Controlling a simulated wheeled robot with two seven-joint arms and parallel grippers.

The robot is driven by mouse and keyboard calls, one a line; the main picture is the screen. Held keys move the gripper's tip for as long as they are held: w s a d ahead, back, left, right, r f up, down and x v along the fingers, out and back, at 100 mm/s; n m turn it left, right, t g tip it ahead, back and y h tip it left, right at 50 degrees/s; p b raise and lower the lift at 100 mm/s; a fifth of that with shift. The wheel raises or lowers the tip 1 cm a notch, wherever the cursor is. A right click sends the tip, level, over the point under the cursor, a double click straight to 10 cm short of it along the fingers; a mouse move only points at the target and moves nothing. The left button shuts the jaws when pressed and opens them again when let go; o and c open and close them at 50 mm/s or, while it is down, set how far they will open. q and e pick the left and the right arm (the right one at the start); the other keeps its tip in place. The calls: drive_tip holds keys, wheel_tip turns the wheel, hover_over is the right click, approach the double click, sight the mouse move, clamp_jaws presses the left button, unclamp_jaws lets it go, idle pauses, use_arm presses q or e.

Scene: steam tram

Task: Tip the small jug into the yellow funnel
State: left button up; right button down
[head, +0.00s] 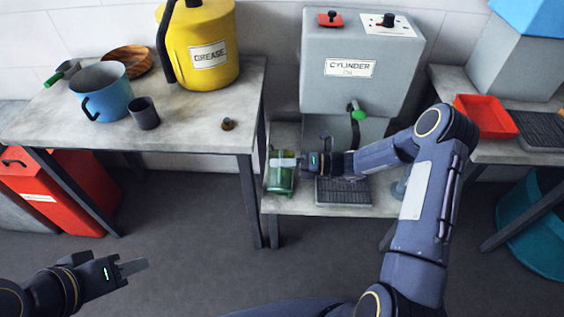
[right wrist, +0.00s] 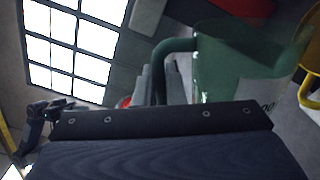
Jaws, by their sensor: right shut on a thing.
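A small green see-through jug (head: 281,180) is at the left end of the low bench in the head view. My right gripper (head: 284,162) is shut on it, coming from the right. In the right wrist view the green jug (right wrist: 240,55) and its curved handle show, with my right gripper's fingers (right wrist: 162,85) at the handle. The jug looks roughly upright in the head view; whether its base touches the bench I cannot tell. My left gripper (head: 126,269) is low at the left, away from the tables and holding nothing visible.
A grey cylinder oil tank (head: 362,68) with a green-handled tap stands behind the low bench (head: 330,208), above a dark grate (head: 343,190). The left table (head: 190,120) holds a yellow grease can (head: 205,40), blue mug (head: 101,92) and dark cup (head: 144,113). A red tray (head: 486,116) is at right.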

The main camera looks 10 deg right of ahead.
sight(280, 173)
drive_tip(key=shift+s+f+n, duration=0.3)
drive_tip(key=shift+n, duration=0.3)
drive_tip(key=n+b, duration=0.2)
drive_tip(key=n, duration=0.1)
drive_tip(key=s+n+b, duration=0.1)
drive_tip(key=n+b, duration=0.2)
drive_tip(key=f+n+b, duration=0.1)
drive_tip(key=n+b, duration=0.1)
drive_tip(key=n, duration=0.2)
drive_tip(key=shift+s+a+b, duration=0.35)
drive_tip(key=shift+s+b, duration=0.05)
drive_tip(key=shift+s+r+n+b, duration=0.15)
drive_tip(key=shift+n+b, duration=0.2)
drive_tip(key=shift+n, duration=0.35)
drive_tip(key=shift+r, duration=0.1)
idle(0.4)
